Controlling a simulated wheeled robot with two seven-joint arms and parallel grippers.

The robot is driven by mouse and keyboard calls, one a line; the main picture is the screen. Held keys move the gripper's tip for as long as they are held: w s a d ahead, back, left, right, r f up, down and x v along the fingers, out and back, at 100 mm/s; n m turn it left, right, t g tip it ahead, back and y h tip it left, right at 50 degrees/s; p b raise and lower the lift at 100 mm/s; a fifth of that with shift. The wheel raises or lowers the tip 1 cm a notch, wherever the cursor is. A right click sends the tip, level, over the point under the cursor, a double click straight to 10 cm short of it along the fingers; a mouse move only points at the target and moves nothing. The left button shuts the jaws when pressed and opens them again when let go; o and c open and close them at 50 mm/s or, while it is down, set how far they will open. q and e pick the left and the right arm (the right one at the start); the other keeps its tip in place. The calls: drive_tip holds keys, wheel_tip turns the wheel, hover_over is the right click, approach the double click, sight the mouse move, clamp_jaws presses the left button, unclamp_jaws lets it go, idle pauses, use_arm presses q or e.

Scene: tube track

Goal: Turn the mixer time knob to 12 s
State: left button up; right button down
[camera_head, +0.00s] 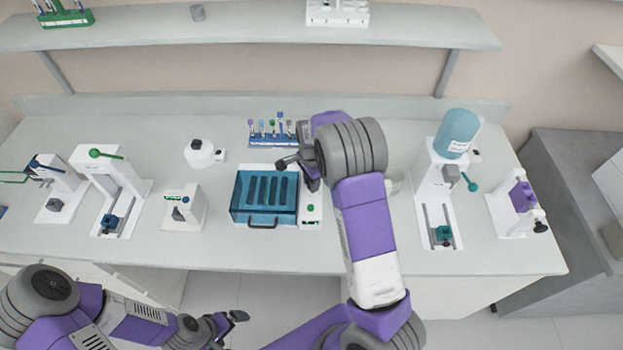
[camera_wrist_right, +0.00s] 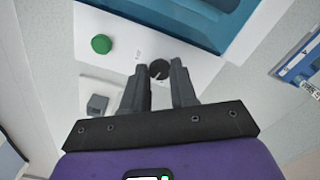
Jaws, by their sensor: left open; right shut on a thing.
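The mixer (camera_head: 240,217) is a white box with a translucent blue lid on the middle of the bench. Its white control panel (camera_head: 311,218) is on the right side, with a green button (camera_wrist_right: 102,44). The small dark time knob (camera_wrist_right: 159,68) sits on this panel in the right wrist view, with a light pointer mark. My right gripper (camera_wrist_right: 157,72) is shut on the knob, one finger on each side. The arm and gripper hide the knob in the head view. The numbers on the panel are too small to read. My left gripper (camera_head: 238,322) is open and empty, in front of the bench.
A blue tube rack (camera_head: 272,141) stands behind the mixer. A white device (camera_head: 184,208) is to its left, and a dispenser with a blue bottle (camera_head: 456,132) is to the right. A shelf (camera_head: 260,32) runs above the bench.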

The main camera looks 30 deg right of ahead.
drive_tip(key=shift+w+m+p, duration=0.1)
drive_tip(key=shift+m+p, duration=0.5)
drive_tip(key=shift+m, duration=0.9)
drive_tip(key=c, duration=0.9)
unclamp_jaws()
drive_tip(key=shift+r, duration=3.8)
